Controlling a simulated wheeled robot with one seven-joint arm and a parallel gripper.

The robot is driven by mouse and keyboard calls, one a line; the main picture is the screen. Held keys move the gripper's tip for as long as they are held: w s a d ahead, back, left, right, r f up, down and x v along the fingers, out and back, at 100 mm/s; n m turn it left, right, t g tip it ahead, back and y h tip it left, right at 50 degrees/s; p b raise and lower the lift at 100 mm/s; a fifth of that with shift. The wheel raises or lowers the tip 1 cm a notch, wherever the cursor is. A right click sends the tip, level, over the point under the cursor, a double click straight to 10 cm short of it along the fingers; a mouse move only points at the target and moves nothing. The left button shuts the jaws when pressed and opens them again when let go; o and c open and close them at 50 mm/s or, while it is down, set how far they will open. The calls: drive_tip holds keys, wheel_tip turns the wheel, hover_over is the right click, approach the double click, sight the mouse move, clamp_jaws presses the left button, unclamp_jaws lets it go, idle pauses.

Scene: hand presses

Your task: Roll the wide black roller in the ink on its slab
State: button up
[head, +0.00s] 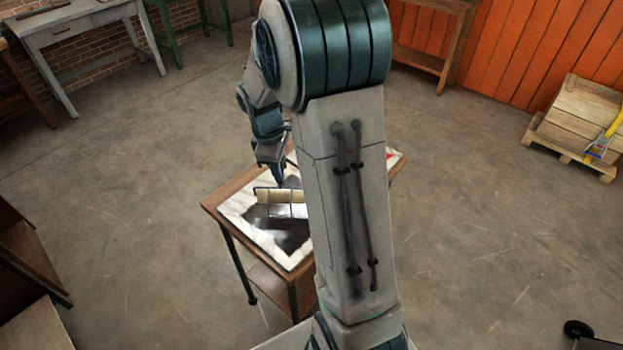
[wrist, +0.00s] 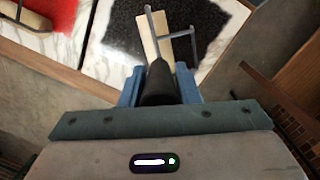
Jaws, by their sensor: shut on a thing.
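The wide roller has a black handle (wrist: 157,80), a grey metal frame (wrist: 193,48) and a cream-coloured cylinder (wrist: 154,38). My gripper (wrist: 160,90) is shut on the handle, with a blue finger on each side. In the head view my gripper (head: 279,181) is over the table and the roller (head: 283,196) shows below it. The black ink (wrist: 205,25) is a broad patch on a white marble slab (wrist: 103,48). My arm hides part of the slab in the head view.
A second slab with red ink (wrist: 45,12) is at the left in the wrist view, with another roller (wrist: 22,14) on it. The wooden table (head: 222,196) stands on open floor. Wooden crates on a pallet (head: 578,125) stand far right.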

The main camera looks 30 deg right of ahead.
drive_tip(key=s+d+r+n+b, duration=0.1)
drive_tip(key=s+d+n+b, duration=0.35)
drive_tip(key=s+n, duration=0.4)
drive_tip(key=shift+n, duration=0.85)
drive_tip(key=shift+w+d+f+b, duration=0.1)
drive_tip(key=shift+w+f+b, duration=0.15)
drive_tip(key=shift+f+b, duration=0.45)
drive_tip(key=shift+w+d+f+b, duration=0.1)
drive_tip(key=shift+w+f+b, duration=0.25)
drive_tip(key=shift+f, duration=0.6)
drive_tip(key=shift+w+f+b, duration=0.15)
drive_tip(key=shift+f+b, duration=0.45)
drive_tip(key=shift+f, duration=0.6)
